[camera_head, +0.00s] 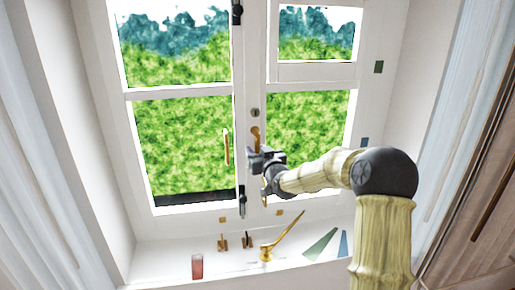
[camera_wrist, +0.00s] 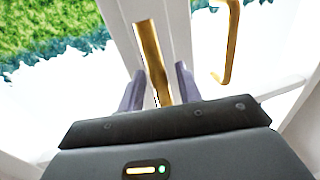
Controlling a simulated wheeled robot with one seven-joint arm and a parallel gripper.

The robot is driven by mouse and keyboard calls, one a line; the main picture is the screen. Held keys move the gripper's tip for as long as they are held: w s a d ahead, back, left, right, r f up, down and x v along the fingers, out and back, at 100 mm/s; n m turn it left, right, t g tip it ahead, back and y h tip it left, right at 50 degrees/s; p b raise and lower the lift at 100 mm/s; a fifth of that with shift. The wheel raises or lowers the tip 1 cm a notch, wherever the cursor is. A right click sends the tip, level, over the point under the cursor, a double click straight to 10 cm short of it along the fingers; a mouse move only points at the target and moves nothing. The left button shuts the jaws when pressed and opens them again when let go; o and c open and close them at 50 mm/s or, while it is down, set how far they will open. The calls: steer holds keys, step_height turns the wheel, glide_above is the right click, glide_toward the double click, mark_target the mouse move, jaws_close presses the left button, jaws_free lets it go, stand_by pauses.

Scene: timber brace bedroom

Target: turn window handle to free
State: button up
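The window handle (camera_head: 256,134) is a brass lever on the middle stile of the white window (camera_head: 245,100), below a small round fitting. In the wrist view the brass bar of the handle (camera_wrist: 152,55) runs lengthwise between my two fingers. My gripper (camera_head: 257,162) is at the lower part of the handle, in front of the stile. In the wrist view my gripper (camera_wrist: 160,72) is open, with one finger on each side of the bar and small gaps visible. The lower end of the bar is hidden behind the gripper body. I cannot tell if a finger touches it.
A brass pull bar (camera_head: 226,147) is on the left sash; a brass bar (camera_wrist: 231,45) also shows in the wrist view. The sill holds a pink cup (camera_head: 197,266), a brass stay (camera_head: 283,236) and green (camera_head: 321,244) and blue (camera_head: 343,243) pieces. Curtains hang at both sides.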

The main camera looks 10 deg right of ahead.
steer(key=shift+c, duration=0.4)
jaws_close()
